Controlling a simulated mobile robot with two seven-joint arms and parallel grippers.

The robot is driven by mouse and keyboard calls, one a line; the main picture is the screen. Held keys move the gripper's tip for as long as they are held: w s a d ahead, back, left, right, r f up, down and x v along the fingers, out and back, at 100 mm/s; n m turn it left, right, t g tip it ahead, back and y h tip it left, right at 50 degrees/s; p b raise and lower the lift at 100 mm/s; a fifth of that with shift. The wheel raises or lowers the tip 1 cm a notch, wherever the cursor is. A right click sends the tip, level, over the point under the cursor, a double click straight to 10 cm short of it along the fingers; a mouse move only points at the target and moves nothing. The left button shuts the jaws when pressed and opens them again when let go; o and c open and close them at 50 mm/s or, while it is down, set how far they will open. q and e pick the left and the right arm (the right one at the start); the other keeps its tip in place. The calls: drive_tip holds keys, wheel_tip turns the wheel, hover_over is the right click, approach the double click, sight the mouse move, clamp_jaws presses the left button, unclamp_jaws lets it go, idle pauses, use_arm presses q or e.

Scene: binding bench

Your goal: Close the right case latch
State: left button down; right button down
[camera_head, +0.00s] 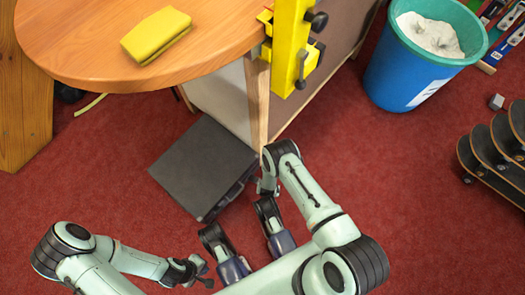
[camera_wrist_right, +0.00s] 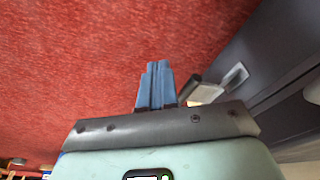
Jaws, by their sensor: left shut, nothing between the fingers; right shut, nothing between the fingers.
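A dark grey case (camera_head: 203,165) lies on the red floor below the round table, its lid looking closed. My right gripper (camera_head: 267,187) is beside the case's lower right edge in the head view. In the right wrist view my right gripper's blue fingers (camera_wrist_right: 155,85) are shut and empty, left of the case (camera_wrist_right: 275,45). A pale metal latch plate (camera_wrist_right: 235,76) is on the case side, close to the fingers; whether it is fastened I cannot tell. Another pale fitting (camera_wrist_right: 313,92) shows at the right edge. My left gripper (camera_head: 206,273) is shut and empty, below the case and apart from it.
The wooden table (camera_head: 85,45) holds a yellow folded cloth (camera_head: 156,35), and a yellow clamp-like fixture (camera_head: 290,45) stands at its edge. A blue bin (camera_head: 410,75) and stacked skateboards (camera_head: 495,150) stand to the right. Red carpet (camera_head: 400,170) is clear between them and the right arm.

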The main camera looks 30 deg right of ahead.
drive_tip(key=shift+w+r, duration=0.1)
drive_tip(key=shift+w+a+r, duration=0.35)
drive_tip(key=shift+w+r, duration=0.45)
drive_tip(key=shift+w, duration=0.1)
